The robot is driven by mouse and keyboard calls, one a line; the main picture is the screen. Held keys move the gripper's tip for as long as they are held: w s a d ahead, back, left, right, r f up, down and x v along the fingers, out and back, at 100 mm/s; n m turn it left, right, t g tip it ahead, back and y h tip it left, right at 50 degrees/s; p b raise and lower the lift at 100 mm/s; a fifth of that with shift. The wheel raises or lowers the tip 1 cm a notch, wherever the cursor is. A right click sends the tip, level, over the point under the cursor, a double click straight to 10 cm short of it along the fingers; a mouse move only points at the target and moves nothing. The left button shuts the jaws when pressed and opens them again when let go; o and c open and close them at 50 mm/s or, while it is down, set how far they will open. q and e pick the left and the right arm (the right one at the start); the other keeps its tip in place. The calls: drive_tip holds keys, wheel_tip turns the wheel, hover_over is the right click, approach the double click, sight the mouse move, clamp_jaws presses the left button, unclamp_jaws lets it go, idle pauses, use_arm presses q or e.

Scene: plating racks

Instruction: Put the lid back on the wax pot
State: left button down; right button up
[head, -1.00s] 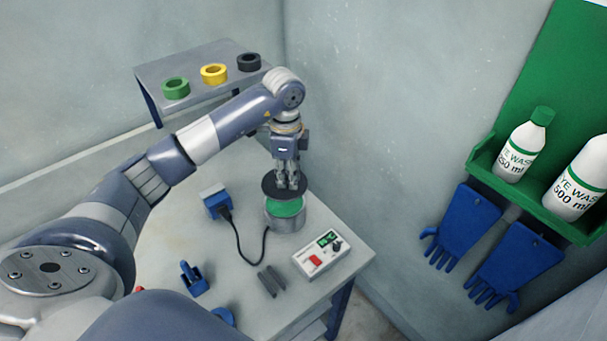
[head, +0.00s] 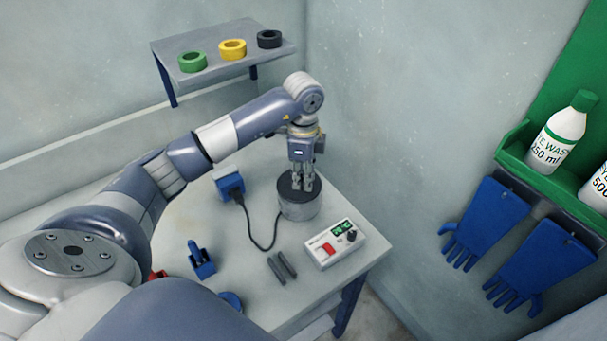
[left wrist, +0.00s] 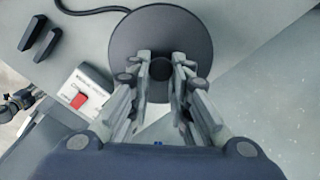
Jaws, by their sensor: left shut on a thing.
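The wax pot (head: 299,209) is a short silver cylinder near the back corner of the table. The dark round lid (head: 287,190) lies over its top and hides the green wax. In the left wrist view the lid (left wrist: 126,42) fills the top centre, with the pot hidden beneath it. My left gripper (head: 301,187) points straight down over the lid. Its fingers are shut on the lid's knob, which shows between the fingertips in the left wrist view (left wrist: 160,76). My right gripper is not in view.
A control box (head: 336,244) with a red switch sits right of the pot, with dark bars (head: 282,267) in front. A cable runs from a blue device (head: 229,184) beside the pot. A blue holder (head: 201,262) stands nearer. A shelf (head: 215,71) holds tape rolls.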

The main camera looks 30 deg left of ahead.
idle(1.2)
use_arm(q)
drive_tip(key=shift+f, duration=0.15)
idle(1.2)
drive_tip(key=c, duration=0.9)
unclamp_jaws()
drive_tip(key=shift+p, duration=0.3)
drive_tip(key=shift+r+p, duration=2.65)
drive_tip(key=shift+r, duration=0.9)
drive_tip(key=shift+c, duration=0.4)
